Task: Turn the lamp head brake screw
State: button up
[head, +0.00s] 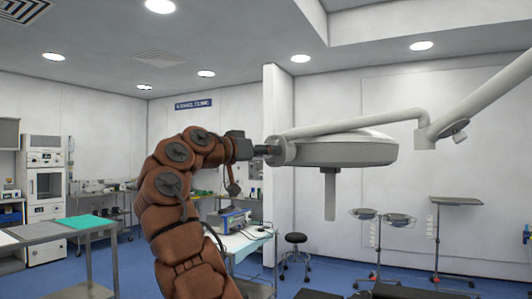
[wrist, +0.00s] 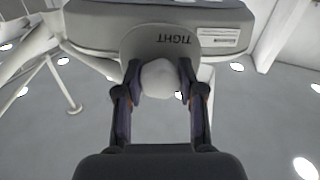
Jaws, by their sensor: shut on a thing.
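The lamp head (head: 345,148) is a pale grey, wide housing hanging from a white arm, with a handle (head: 330,195) pointing down from it. In the wrist view the housing (wrist: 100,25) fills the top. The brake screw (wrist: 160,78) is a rounded white knob in front of a grey disc (wrist: 190,38) marked "TIGHT", whose lettering appears upside down. My gripper (wrist: 159,85) is shut on the knob, one finger on each side. In the head view my gripper (head: 262,150) meets the left end of the lamp head; the knob itself is hard to make out there.
The lamp's white support arm (head: 350,124) runs to the upper right. A table with a teal cloth (head: 87,222) stands at left. A bench with a device (head: 230,218), a stool (head: 295,240) and tray stands (head: 455,201) stand behind and below.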

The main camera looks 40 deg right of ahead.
jog(key=shift+m, duration=1.2)
jog(key=o, duration=1.1)
jog(key=shift+o, duration=0.2)
jog(key=a, duration=1.2)
jog(key=shift+w, duration=0.2)
jog(key=shift+w, duration=0.1)
